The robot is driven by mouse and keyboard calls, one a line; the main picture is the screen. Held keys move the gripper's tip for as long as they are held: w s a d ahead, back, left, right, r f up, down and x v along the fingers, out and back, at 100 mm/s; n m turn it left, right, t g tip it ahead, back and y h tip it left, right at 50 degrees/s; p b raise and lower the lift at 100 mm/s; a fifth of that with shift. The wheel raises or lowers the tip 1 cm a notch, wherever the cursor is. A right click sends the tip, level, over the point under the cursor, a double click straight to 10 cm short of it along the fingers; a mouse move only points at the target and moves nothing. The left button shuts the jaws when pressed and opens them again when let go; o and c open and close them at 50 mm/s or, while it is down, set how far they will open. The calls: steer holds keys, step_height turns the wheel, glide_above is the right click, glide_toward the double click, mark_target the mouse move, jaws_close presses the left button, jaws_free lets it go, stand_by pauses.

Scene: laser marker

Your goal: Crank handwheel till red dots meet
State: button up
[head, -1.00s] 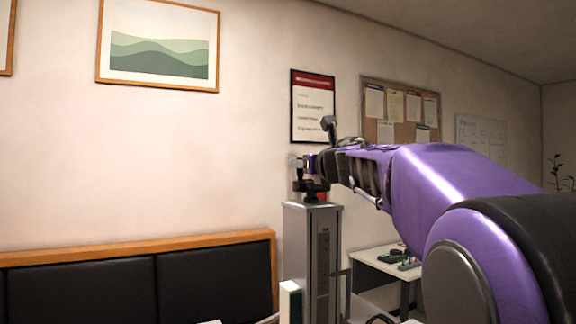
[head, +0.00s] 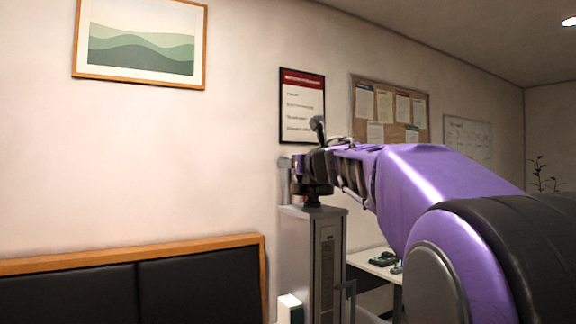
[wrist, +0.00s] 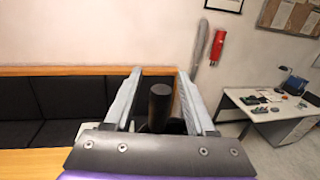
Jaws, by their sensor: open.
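The laser marker's grey column (head: 312,255) stands upright in the head view, with a dark round handwheel (head: 313,190) on its top. In the wrist view a black upright crank handle (wrist: 160,105) stands between the two grey fingers of my gripper (wrist: 160,72). The fingers are open, with a gap visible on both sides of the handle near the tips. In the head view my gripper (head: 287,162) is at the top of the column, just above the handwheel, partly hidden by my purple arm. The red dots are not visible in either view.
A black padded bench (head: 195,285) with a wooden top rail runs along the wall to the left. A white desk (wrist: 260,112) with small items stands at the right. A red object (wrist: 217,47) hangs on the wall.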

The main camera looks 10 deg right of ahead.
jaws_close()
steer(key=shift+m+h, duration=0.3)
steer(key=shift+h, duration=0.1)
